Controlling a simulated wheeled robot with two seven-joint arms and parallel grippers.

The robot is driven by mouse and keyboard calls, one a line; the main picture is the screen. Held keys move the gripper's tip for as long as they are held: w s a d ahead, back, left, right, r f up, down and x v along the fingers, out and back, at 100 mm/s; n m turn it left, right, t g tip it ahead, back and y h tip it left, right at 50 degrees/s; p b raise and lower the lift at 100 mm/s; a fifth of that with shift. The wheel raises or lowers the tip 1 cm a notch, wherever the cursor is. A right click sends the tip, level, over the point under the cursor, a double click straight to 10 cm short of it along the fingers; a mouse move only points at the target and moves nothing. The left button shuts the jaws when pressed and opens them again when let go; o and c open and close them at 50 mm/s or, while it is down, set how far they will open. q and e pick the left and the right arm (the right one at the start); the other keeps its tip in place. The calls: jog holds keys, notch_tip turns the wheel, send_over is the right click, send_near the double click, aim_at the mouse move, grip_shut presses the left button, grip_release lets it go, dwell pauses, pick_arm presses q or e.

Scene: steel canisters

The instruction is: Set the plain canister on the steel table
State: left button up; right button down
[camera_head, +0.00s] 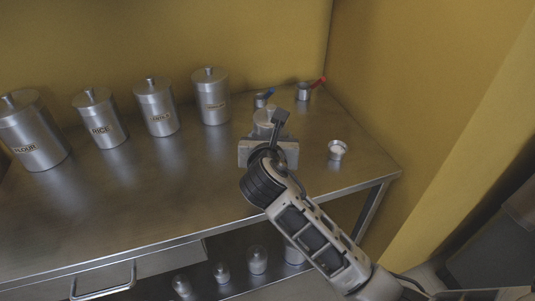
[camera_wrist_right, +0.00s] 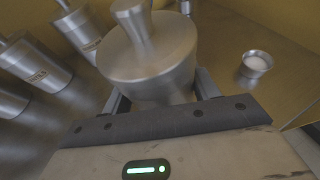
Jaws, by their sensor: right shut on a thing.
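The plain canister (camera_wrist_right: 155,62) is a brushed steel cylinder with a knobbed lid. In the right wrist view it stands between the fingers of my right gripper (camera_wrist_right: 158,95), which is shut on it. In the head view the canister (camera_head: 267,118) is partly hidden behind my right gripper (camera_head: 268,135) and wrist. It is over the right part of the steel table (camera_head: 190,185); I cannot tell whether its base touches the top. My left gripper is not in view.
Several labelled canisters, among them the flour canister (camera_head: 35,135) and the rice canister (camera_head: 100,120), stand in a row along the back wall. A small steel cup (camera_head: 337,149) is to the right. The front left tabletop is clear.

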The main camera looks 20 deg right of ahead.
jog(key=shift+w+a+f, duration=0.15)
jog(key=shift+w+f, duration=0.55)
jog(key=shift+f, duration=0.1)
notch_tip(320, 180, down, 3)
jog(key=shift+r+b, duration=0.2)
jog(key=shift+b, duration=0.3)
jog(key=shift+f, duration=0.3)
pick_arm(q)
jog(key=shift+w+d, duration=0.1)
pick_arm(e)
jog(key=shift+f, duration=0.1)
jog(key=shift+c, duration=2.3)
grip_release()
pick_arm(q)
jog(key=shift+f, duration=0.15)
pick_arm(e)
jog(key=shift+o, duration=0.3)
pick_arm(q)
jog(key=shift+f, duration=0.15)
